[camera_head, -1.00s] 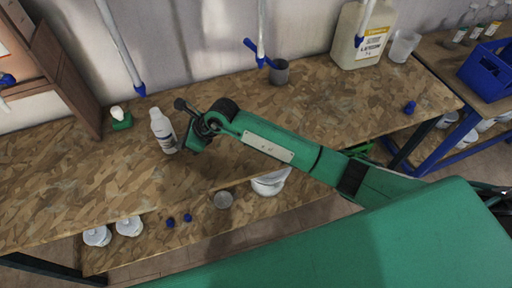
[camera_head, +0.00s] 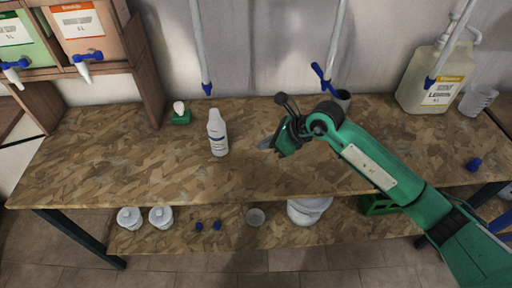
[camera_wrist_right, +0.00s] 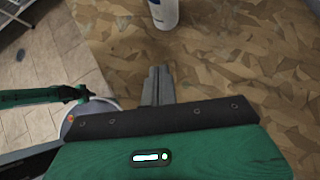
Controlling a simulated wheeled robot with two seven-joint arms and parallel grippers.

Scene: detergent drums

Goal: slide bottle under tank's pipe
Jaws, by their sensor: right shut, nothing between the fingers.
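A white bottle (camera_head: 218,135) stands upright on the wooden bench, left of my right gripper. My right gripper (camera_head: 265,143) is shut and empty, low over the bench, with a gap to the bottle. In the right wrist view the shut fingers (camera_wrist_right: 158,85) point toward the bottle's lower part (camera_wrist_right: 164,12) at the top edge. White pipes with blue tips hang over the bench: a left one (camera_head: 200,50), a middle one (camera_head: 335,45) and a right one (camera_head: 452,40). A green tank (camera_head: 22,45) and an orange tank (camera_head: 85,30) with taps stand upper left. My left gripper is not seen.
A small green item with a white top (camera_head: 181,115) stands left of the bottle. A grey cup (camera_head: 343,99) is behind my right arm. A large canister (camera_head: 425,85) and clear beaker (camera_head: 478,99) stand at right. The lower shelf (camera_head: 180,236) holds tubs and blue caps. Bench left of the bottle is mostly clear.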

